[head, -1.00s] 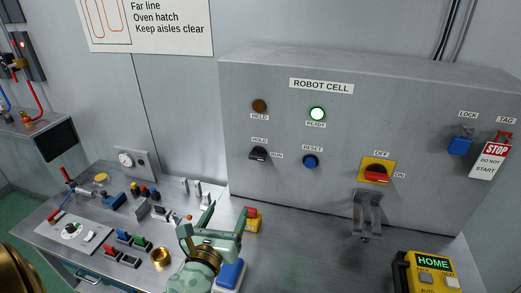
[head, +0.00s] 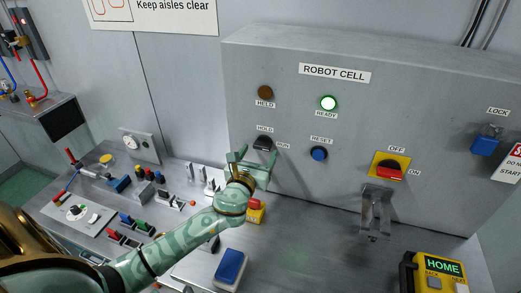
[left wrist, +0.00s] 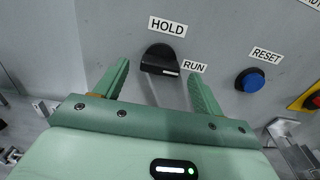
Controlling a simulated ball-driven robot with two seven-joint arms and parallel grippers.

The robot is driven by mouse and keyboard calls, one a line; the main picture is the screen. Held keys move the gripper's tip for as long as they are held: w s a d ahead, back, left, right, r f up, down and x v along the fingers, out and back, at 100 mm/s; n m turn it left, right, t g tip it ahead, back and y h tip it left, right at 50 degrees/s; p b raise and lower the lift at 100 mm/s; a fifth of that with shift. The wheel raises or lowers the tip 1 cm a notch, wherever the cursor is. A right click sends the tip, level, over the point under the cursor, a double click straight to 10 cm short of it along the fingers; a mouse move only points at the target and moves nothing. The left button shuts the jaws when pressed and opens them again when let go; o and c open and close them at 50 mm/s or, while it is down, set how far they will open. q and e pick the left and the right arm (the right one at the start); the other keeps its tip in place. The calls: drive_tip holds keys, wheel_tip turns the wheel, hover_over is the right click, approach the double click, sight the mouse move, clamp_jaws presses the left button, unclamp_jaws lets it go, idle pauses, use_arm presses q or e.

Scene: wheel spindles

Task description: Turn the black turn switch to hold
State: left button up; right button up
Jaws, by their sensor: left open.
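The black turn switch (head: 263,143) is on the grey ROBOT CELL panel, between the HOLD and RUN labels. In the left wrist view the switch (left wrist: 160,59) has its white mark on the side by the RUN label (left wrist: 195,66); the HOLD label (left wrist: 167,27) is above it. My left gripper (head: 250,161) is open just in front of and below the switch. In the left wrist view its fingers (left wrist: 160,75) stand apart to either side of the switch, not closed on it. My right gripper is not in view.
The blue RESET button (head: 319,153) is right of the switch, with a red switch (head: 390,173) on a yellow plate farther right. A lit READY lamp (head: 328,103) and a dark HELD lamp (head: 265,93) are above. A red-and-yellow button box (head: 256,214) stands below the gripper.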

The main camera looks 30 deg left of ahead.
sight(263, 145)
use_arm(q)
drive_tip(key=shift+x, duration=1.2)
drive_tip(key=c, duration=1)
